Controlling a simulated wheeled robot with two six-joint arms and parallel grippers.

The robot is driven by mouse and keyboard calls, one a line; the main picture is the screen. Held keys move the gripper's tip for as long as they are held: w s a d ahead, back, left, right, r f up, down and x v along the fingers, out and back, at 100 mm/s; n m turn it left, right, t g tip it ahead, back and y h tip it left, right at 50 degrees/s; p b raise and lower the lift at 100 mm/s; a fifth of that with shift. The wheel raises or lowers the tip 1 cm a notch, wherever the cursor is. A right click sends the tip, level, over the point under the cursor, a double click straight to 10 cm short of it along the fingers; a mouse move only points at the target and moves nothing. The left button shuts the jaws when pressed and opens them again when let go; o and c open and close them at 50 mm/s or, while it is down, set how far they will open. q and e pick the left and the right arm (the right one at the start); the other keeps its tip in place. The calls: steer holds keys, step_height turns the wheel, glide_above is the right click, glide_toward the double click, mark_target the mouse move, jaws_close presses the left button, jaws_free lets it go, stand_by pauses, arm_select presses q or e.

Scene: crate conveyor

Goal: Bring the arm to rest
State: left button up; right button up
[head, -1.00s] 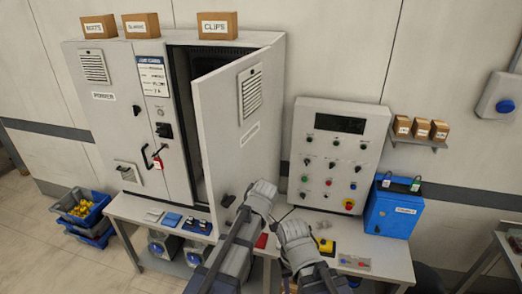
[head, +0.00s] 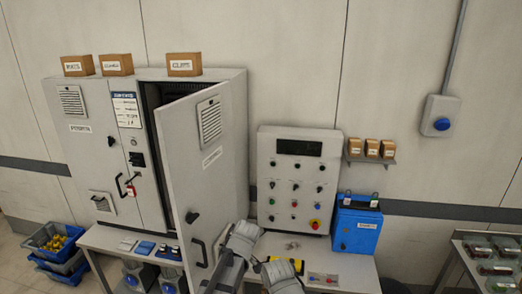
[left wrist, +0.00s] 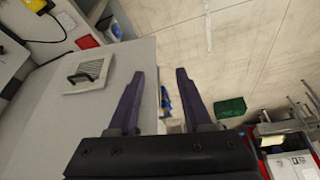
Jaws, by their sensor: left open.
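My left gripper (left wrist: 158,92) is open and empty in the left wrist view, its two dark fingers spread apart. A pale panel with a vent and a black handle (left wrist: 112,105), which looks like the cabinet door, lies beside the left finger. In the head view my two grey arms show at the bottom edge, in front of the bench. No fingertips can be made out there, and my right gripper does not show.
The grey cabinet (head: 87,128) has its right door (head: 205,165) swung open. A control panel (head: 296,180), a blue box (head: 356,228) and a blue bin (head: 55,236) stand nearby. A green crate (left wrist: 231,107) is on the floor.

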arm_select(q)
steer(key=s+d+f+m+g+h+b, duration=0.1)
steer(key=s+d+f+m+b, duration=0.2)
steer(key=s+f+m+b, duration=0.5)
steer(key=s+d+f+m+g+h+b, duration=0.1)
steer(key=s+d+f+m+b, duration=0.2)
steer(key=s+f+m+b, duration=0.5)
step_height(320, 180, down, 4)
steer(key=shift+s+r+m+h+b, duration=0.25)
steer(key=shift+s+m+h+b, duration=0.15)
steer(key=shift+s+b, duration=0.6)
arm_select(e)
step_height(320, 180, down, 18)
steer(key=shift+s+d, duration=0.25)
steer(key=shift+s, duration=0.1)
